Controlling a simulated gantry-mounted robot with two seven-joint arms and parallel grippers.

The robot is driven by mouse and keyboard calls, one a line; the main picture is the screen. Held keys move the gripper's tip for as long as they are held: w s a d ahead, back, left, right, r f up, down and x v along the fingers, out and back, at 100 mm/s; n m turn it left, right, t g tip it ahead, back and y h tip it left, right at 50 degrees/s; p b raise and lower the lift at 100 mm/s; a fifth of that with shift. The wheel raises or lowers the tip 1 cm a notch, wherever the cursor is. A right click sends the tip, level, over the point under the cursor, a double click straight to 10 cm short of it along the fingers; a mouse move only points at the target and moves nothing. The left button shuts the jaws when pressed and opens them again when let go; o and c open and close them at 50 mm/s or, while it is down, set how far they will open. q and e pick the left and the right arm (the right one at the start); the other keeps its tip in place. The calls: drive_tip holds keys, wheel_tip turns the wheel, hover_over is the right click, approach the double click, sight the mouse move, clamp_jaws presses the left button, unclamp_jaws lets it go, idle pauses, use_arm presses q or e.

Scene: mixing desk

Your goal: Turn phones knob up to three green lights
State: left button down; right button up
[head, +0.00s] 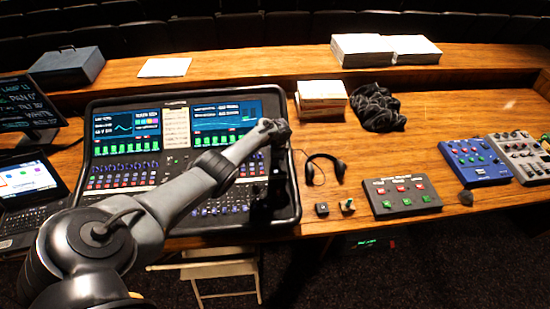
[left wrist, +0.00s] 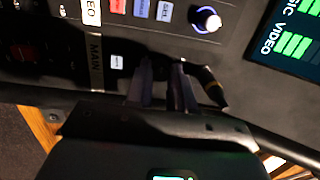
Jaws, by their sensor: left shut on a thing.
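The mixing desk (head: 178,200) stands on the wooden table, with knobs, lit buttons and two screens. My left gripper (head: 268,200) points down at the desk's lower right part. In the left wrist view its two dark fingers (left wrist: 163,75) are close together at the panel's edge, below a white-lit knob (left wrist: 207,20) that they do not touch. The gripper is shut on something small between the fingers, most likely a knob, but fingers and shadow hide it. I cannot read a phones label. Green bars (left wrist: 297,45) show beside the word VIDEO on a screen. My right gripper is not in view.
A dark plug-like piece (left wrist: 211,87) lies right beside the fingers. A laptop (head: 30,190) is at the left.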

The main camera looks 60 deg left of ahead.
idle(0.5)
use_arm(q)
drive_tip(key=c, duration=1)
unclamp_jaws()
drive_tip(key=shift+r+p, duration=0.4)
drive_tip(key=shift+r, duration=0.15)
drive_tip(key=r+p, duration=0.1)
drive_tip(key=r, duration=0.2)
drive_tip(key=d+r+p, duration=0.1)
drive_tip(key=r, duration=0.2)
drive_tip(key=d+r+p, duration=0.1)
drive_tip(key=r, duration=0.2)
drive_tip(key=shift+r+p, duration=0.2)
drive_tip(key=shift+p, duration=0.1)
